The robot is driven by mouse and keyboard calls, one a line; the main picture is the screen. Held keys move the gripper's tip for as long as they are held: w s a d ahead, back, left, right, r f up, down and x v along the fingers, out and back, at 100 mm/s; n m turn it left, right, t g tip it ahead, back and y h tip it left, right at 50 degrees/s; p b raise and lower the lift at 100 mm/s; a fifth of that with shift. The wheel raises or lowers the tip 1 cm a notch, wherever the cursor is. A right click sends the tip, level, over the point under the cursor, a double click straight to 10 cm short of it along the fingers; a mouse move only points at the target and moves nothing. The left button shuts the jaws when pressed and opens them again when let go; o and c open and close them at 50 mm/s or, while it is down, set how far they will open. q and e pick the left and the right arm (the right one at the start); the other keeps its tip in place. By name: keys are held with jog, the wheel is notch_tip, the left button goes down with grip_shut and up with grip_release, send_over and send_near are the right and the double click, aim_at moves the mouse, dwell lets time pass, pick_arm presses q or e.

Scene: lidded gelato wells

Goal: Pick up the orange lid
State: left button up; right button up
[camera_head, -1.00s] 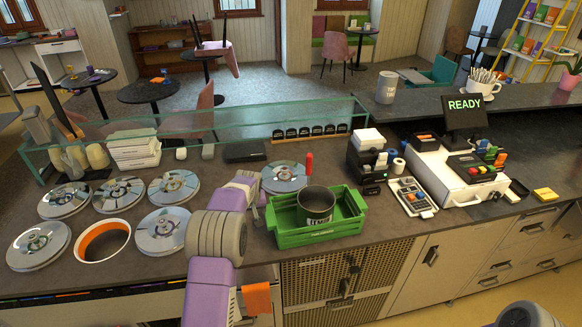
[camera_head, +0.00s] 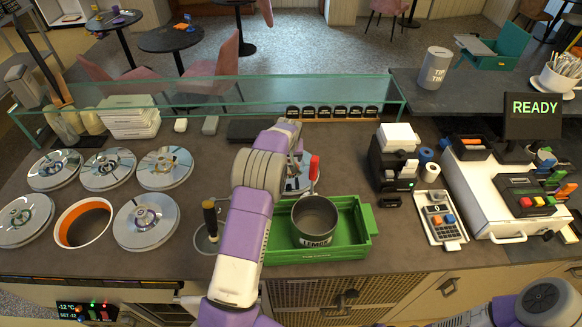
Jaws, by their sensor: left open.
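Several silver round lids lie on the counter at left, one of them (camera_head: 146,221) beside an open well with an orange rim (camera_head: 84,222). No lid shows a clearly orange colour. Another silver lid (camera_head: 302,184) lies behind the green crate, mostly hidden by my left arm. My left gripper (camera_head: 297,168) is over or beside that lid; it is open, its fingers are small and partly hidden, and I cannot tell whether they touch the lid. My right arm shows at the bottom right, with its gripper out of view.
A dark-handled tool (camera_head: 210,219) stands left of my arm. A glass guard (camera_head: 340,91) runs along the back. A till (camera_head: 512,198) stands at right.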

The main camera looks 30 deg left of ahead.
pick_arm(q)
jog(key=x, duration=0.2)
jog(key=p+x, duration=0.1)
jog(key=x, duration=0.1)
jog(key=shift+w+f, duration=0.15)
jog(key=shift+w, duration=0.15)
grip_shut()
